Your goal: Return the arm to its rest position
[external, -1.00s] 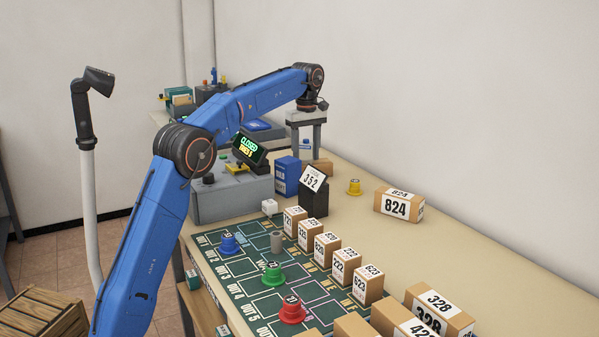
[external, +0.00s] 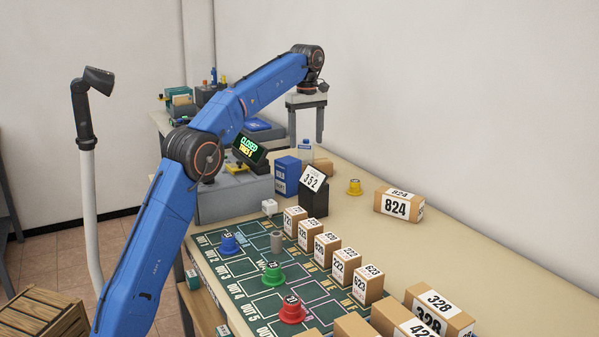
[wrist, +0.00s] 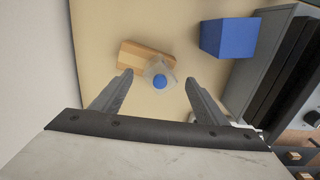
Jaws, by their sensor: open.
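My arm (external: 160,240) is blue with dark joints and reaches up and away over the far end of the table. My gripper (external: 306,138) hangs at its end with its fingers pointing down, open and empty. In the wrist view the two grey fingers (wrist: 157,95) stand wide apart. A clear bottle with a blue cap (wrist: 159,82) is below, seen from above between the fingers. In the external view this bottle (external: 306,150) stands upright on the table beneath and beside the gripper, and no finger appears to touch it.
A blue box (external: 287,176), a tan box (external: 320,166) and a stand with a 352 card (external: 313,190) are close by. Numbered parcels and pegs cover the green board (external: 240,266). The right wall (external: 480,120) is bare.

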